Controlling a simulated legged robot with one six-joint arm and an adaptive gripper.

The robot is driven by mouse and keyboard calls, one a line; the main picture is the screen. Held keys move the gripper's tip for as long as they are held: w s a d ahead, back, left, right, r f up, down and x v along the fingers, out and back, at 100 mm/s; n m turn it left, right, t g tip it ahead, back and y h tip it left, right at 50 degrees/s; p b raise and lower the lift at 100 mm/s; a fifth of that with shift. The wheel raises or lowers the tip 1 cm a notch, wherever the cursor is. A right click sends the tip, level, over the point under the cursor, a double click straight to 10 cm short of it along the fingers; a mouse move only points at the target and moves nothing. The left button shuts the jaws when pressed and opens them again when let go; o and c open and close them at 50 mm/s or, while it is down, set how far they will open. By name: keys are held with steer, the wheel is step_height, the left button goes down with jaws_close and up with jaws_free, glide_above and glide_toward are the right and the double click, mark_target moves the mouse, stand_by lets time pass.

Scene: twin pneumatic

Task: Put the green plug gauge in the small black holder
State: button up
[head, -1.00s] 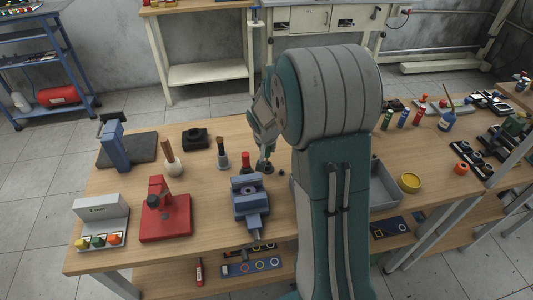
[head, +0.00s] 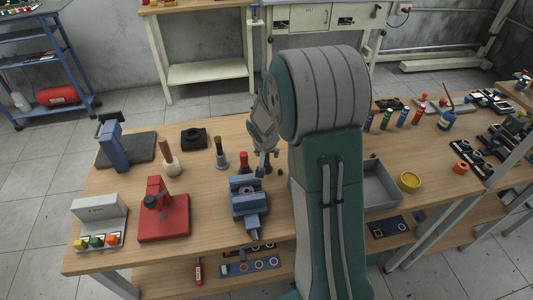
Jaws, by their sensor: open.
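Several small coloured cylinders stand in a row right of my arm; a green one (head: 386,119), apparently the green plug gauge, stands upright among them. A squat black block (head: 194,138) with a round opening sits on the bench left of my gripper; I cannot tell whether it is the small black holder, as other black pieces (head: 468,153) lie at the right. My gripper (head: 264,166) is open, pointing down just behind the blue-grey vise and right of a red-topped tool. It is small and partly hidden by my arm, and nothing shows between its fingers.
The vise (head: 250,203), a red press (head: 163,218), a red-topped tool (head: 244,161) and a dark-topped tool (head: 220,153) surround my gripper's area. Bare wood shows at the back left.

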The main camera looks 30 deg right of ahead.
steer(key=v, duration=1.2)
steer(key=s+a+r+n+t+y, duration=0.1)
steer(key=s+a+r+n, duration=0.2)
steer(key=s, duration=0.8)
steer(key=s+a+r+n+y, duration=0.1)
steer(key=s+a+r+n, duration=0.2)
steer(key=s+a+r, duration=0.4)
steer(key=s+a, duration=0.2)
steer(key=s, duration=0.2)
steer(key=shift+r+n+t+y, duration=0.2)
steer(key=shift+n+t+y, duration=0.1)
steer(key=shift+n+t, duration=0.1)
